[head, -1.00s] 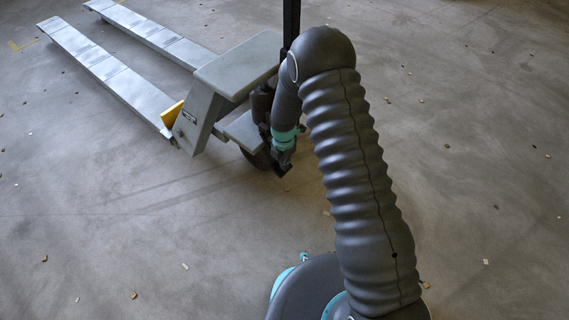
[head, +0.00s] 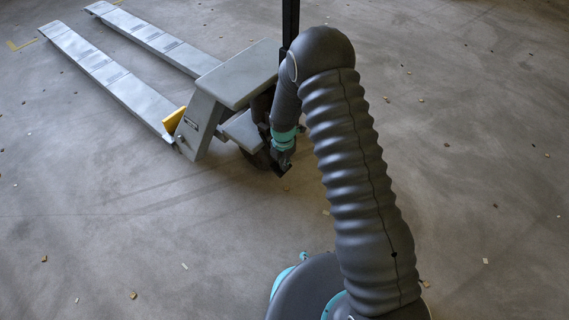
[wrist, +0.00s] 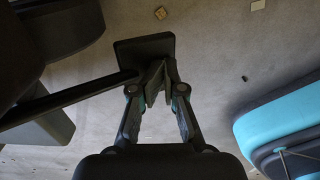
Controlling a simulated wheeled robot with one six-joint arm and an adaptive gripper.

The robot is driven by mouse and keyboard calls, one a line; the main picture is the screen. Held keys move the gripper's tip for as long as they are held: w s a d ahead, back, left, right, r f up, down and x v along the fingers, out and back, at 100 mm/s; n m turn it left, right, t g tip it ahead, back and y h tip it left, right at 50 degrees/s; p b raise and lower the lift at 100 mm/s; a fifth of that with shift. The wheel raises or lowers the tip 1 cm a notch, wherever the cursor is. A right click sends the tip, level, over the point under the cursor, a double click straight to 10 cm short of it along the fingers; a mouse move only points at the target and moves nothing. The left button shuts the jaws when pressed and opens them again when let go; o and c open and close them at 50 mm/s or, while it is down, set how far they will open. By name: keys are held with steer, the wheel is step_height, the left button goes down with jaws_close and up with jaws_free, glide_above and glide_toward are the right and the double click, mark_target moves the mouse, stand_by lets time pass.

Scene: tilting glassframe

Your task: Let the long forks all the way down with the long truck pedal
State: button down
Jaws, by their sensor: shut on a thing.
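The grey pallet truck (head: 237,74) stands at the upper middle of the head view. Its two long forks (head: 110,77) reach to the upper left and lie close to the floor; any gap beneath them is too small to tell. The truck pedal (wrist: 132,50) shows in the wrist view as a dark flat plate on a dark bar running off to the left. My gripper (wrist: 160,76) has its fingers together at the near edge of the pedal. In the head view my gripper (head: 282,168) is low beside the truck's steering end, and the pedal is mostly hidden there.
A yellow part (head: 173,120) sits at the root of the near fork. The dark handle post (head: 290,22) rises behind my arm. Small chips of debris lie scattered on the concrete floor (head: 110,240), which is otherwise clear in front and to the right.

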steer(key=shift+s+f, duration=0.15)
steer(key=shift+s, duration=0.05)
steer(key=s+d+r+p, duration=0.1)
steer(key=d+r, duration=0.1)
steer(key=r, duration=0.4)
steer(key=s+d+r+p, duration=0.1)
steer(key=s+d+r, duration=0.1)
steer(key=r, duration=0.5)
steer(key=shift+p, duration=0.4)
steer(key=shift+d+r, duration=0.1)
steer(key=s+d+r+m+t+p, duration=0.1)
steer(key=s+d+r+m, duration=0.3)
steer(key=s+r+m, duration=0.4)
steer(key=s+d+r+m+t, duration=0.2)
steer(key=s+d+r+m, duration=0.3)
steer(key=s+r+m, duration=0.4)
steer(key=s+d+r+m+t+p, duration=0.1)
steer(key=s+d+r+m, duration=0.4)
steer(key=r, duration=1.4)
steer(key=s+m+t, duration=0.1)
steer(key=s+m, duration=0.3)
steer(key=m, duration=0.2)
steer(key=shift+t+p, duration=0.3)
steer(key=shift+p, duration=0.05)
